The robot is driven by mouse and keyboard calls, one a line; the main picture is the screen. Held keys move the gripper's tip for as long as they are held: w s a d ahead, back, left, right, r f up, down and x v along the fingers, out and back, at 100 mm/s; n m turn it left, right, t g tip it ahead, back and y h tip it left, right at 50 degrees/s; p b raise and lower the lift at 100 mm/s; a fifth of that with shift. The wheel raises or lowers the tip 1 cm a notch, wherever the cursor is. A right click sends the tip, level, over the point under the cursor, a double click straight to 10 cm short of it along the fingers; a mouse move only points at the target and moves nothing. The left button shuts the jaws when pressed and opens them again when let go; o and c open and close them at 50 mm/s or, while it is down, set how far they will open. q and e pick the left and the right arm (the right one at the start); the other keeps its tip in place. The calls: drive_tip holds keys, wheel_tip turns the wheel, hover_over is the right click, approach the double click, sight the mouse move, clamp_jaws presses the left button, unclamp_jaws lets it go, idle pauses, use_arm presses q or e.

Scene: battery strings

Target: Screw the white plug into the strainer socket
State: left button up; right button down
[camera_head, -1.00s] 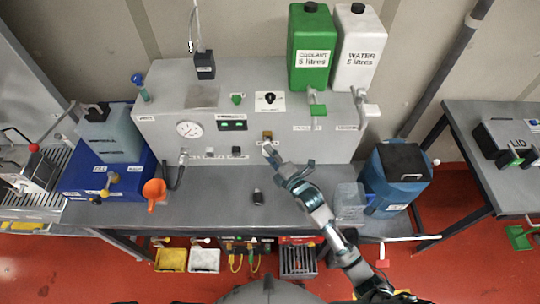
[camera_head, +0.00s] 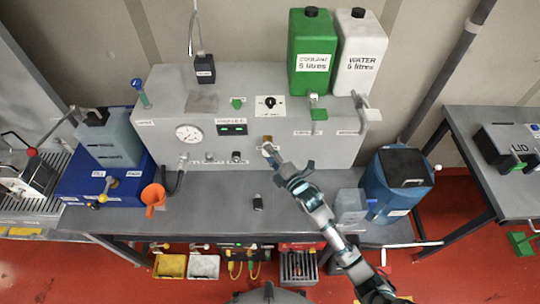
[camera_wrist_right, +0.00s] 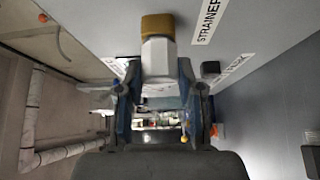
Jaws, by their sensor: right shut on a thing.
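The brass strainer socket (camera_head: 267,139) is on the front of the grey machine panel, and it also shows in the wrist view (camera_wrist_right: 157,26). The white plug (camera_wrist_right: 157,57) has flat sides and is in line with the brass socket, its end against it. How deep its thread sits cannot be seen. My right gripper (camera_head: 272,152) reaches up to the panel at the socket. Its two fingers (camera_wrist_right: 158,92) are shut on the white plug, one on each side. The STRAINER label (camera_wrist_right: 209,16) is beside the socket. My left gripper is not in view.
A small dark object (camera_head: 258,202) lies on the grey bench (camera_head: 215,215). An orange funnel (camera_head: 152,197) is at left, with a blue drum (camera_head: 398,183) and clear container (camera_head: 350,206) at right. Green (camera_head: 311,50) and white (camera_head: 358,52) canisters stand on the machine. The mid-bench is mostly clear.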

drive_tip(key=m+t+b, duration=0.1)
drive_tip(key=m+b, duration=0.1)
drive_tip(key=b, duration=0.1)
drive_tip(key=shift+f+m+t+y, duration=0.1)
drive_tip(key=shift+m+t+y, duration=0.2)
drive_tip(key=shift+m+t, duration=0.1)
drive_tip(key=shift+a+m+t+b, duration=0.1)
drive_tip(key=shift+m+t+b, duration=1)
drive_tip(key=shift+m+b, duration=0.65)
drive_tip(key=c, duration=0.7)
unclamp_jaws()
drive_tip(key=shift+o, duration=0.2)
